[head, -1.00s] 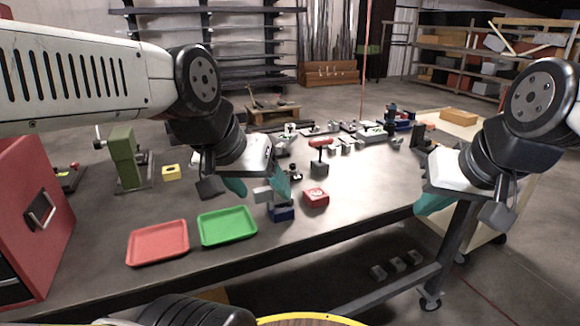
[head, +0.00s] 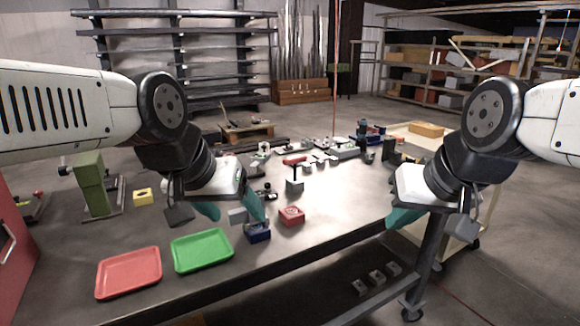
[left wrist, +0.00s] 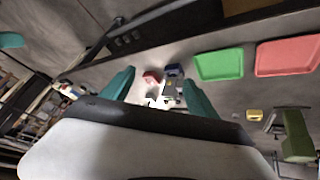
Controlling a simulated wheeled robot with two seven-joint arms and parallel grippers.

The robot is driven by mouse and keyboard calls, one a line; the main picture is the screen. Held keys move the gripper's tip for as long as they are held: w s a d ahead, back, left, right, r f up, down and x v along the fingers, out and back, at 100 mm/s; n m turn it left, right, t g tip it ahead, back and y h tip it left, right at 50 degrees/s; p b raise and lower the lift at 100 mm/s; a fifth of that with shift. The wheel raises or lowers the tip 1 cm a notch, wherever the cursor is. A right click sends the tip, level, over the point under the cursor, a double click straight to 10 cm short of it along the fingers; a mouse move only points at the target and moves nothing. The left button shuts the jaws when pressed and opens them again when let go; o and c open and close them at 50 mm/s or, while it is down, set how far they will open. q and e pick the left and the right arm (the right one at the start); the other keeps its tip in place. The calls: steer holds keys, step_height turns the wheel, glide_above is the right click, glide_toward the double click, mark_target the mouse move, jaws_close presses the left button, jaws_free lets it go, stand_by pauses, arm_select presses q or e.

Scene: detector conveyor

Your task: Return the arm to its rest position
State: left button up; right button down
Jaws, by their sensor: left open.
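My left gripper (head: 230,208) is open above the workbench, its teal fingers spread apart. A grey block (head: 237,216) shows between and just below them; I cannot tell whether it touches them. A blue block (head: 259,232) is just beside the grey one, and a red block (head: 292,216) lies to its right. In the left wrist view the gripper (left wrist: 158,93) has a clear gap between its fingers, with the red block (left wrist: 152,76) and blue block (left wrist: 174,70) beyond. My right gripper (head: 403,218) hangs at the bench's right edge; only one teal finger shows clearly.
A green tray (head: 202,250) and a red tray (head: 129,272) lie at the bench's front left. A green press (head: 92,185) and a yellow block (head: 142,196) stand behind them. A red-topped tool (head: 294,170) and several small parts fill the back. Bare bench (head: 340,205) lies between my grippers.

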stand_by(0.5)
arm_select(q)
steer(key=shift+o, duration=1.1)
steer(key=o, duration=0.3)
steer(key=shift+w+r, duration=0.25)
steer(key=shift+r, duration=0.05)
steer(key=shift+o, duration=0.8)
steer(key=w+a+r+m+g+y, duration=0.1)
steer(key=w+r+m+g, duration=0.2)
steer(key=w+r, duration=0.7)
steer(key=w+m, duration=0.2)
steer(key=shift+w+a+r+m, duration=0.3)
steer(key=shift+w+r, duration=0.05)
steer(key=shift+r, duration=0.05)
steer(key=w+r+m+g+y, duration=0.1)
steer(key=w+r+m+g, duration=0.3)
steer(key=w, duration=0.7)
step_height(320, 180, down, 10)
steer(key=m, duration=0.1)
steer(key=shift+a+f+t, duration=0.2)
steer(key=shift+a+t, duration=0.1)
steer(key=shift+t, duration=0.1)
